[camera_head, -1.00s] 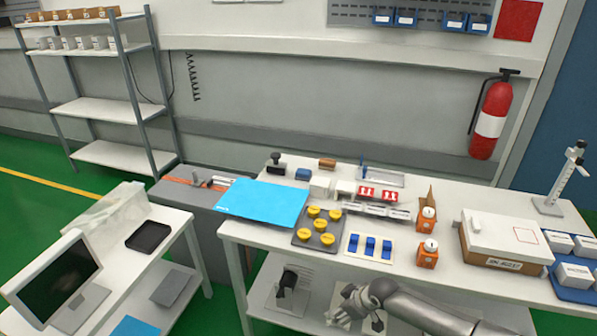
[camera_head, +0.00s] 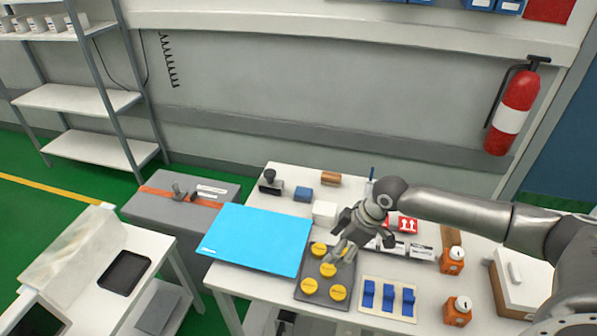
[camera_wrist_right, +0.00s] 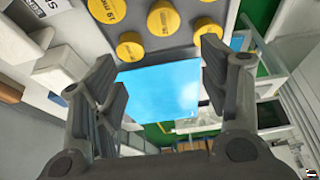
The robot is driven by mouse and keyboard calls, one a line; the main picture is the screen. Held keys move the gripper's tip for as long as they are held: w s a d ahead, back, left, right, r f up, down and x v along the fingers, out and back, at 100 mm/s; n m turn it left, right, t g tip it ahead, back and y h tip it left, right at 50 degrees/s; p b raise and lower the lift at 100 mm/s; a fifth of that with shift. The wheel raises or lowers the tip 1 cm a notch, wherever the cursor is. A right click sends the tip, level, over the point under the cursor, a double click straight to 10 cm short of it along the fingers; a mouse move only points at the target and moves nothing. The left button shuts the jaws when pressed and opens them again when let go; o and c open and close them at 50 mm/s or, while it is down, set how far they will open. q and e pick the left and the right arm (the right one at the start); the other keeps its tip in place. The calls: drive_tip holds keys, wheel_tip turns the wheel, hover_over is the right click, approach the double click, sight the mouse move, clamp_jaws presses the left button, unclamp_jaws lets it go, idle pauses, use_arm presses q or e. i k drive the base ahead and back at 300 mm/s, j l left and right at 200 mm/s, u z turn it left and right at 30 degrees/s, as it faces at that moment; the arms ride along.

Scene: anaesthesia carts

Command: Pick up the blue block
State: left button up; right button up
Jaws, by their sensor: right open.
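The blue block (camera_head: 303,194) lies near the back of the white table, between a black-handled stamp and a white block. In the right wrist view a small bit of blue (camera_wrist_right: 68,92) shows beside the left-hand finger; it looks like this block, mostly hidden. My right gripper (camera_head: 355,244) reaches in from the right and hangs over the yellow-knobbed panel, to the front right of the block and apart from it. In the wrist view its fingers (camera_wrist_right: 163,72) are spread with nothing between them. My left gripper is not in view.
A bright blue sheet (camera_head: 258,240) lies left of the grey panel with yellow knobs (camera_head: 312,292). The white block (camera_head: 325,211), brown block (camera_head: 330,179) and black stamp (camera_head: 270,182) stand close around the blue block. Blue switches (camera_head: 388,297) sit at the front.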

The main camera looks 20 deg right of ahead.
sight(301, 194)
drive_tip(key=i+l, duration=0.2)
drive_tip(key=i, duration=0.25)
drive_tip(key=i+l, duration=0.15)
drive_tip(key=i, duration=0.35)
